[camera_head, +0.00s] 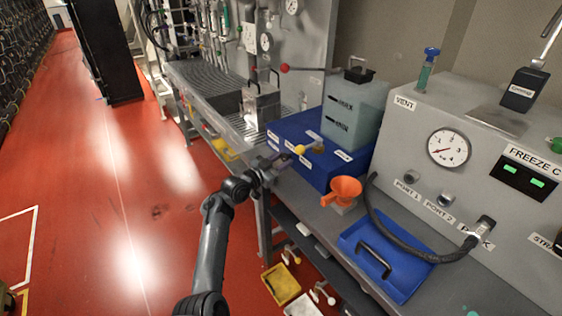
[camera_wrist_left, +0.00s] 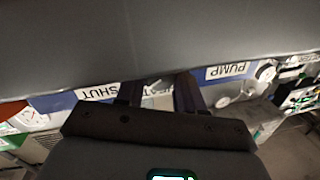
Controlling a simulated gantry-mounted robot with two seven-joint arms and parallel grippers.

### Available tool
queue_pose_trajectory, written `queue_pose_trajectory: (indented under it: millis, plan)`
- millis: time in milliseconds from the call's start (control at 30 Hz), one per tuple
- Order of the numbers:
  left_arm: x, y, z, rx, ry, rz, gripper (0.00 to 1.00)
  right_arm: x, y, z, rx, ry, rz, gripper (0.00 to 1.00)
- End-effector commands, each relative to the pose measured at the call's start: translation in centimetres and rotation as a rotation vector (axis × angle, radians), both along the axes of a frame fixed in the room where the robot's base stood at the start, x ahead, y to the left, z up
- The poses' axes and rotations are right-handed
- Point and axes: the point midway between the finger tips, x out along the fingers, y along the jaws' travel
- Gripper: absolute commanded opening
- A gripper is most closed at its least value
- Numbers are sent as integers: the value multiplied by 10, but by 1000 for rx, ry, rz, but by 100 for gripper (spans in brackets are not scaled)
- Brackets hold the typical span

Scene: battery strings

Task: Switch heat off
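A blue box (camera_head: 325,172) with white labels on its front stands on the workbench. My left gripper (camera_head: 284,161) is at the left part of its front face, close to a yellow knob (camera_head: 300,149). I cannot tell whether it touches the box. The left wrist view shows two dark fingers (camera_wrist_left: 158,92) apart, with part of the panel showing between them. A "SHUT" label (camera_wrist_left: 98,91) is left of the fingers and a "PUMP" label (camera_wrist_left: 228,71) is right of them. No heat label or heat switch can be made out. My right gripper is not in view.
A grey-green tank (camera_head: 355,108) stands on the blue box. An orange funnel (camera_head: 342,190) and a blue tray (camera_head: 385,260) are at the right, before a grey panel with a gauge (camera_head: 449,147). A metal container (camera_head: 261,105) stands behind. The red floor (camera_head: 110,190) is open at left.

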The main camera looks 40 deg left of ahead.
Motion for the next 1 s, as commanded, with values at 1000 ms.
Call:
queue_pose_trajectory:
  millis: [1000]
  plan:
    - [0, 0, 8, -460, 146, 1, 7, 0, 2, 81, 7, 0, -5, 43]
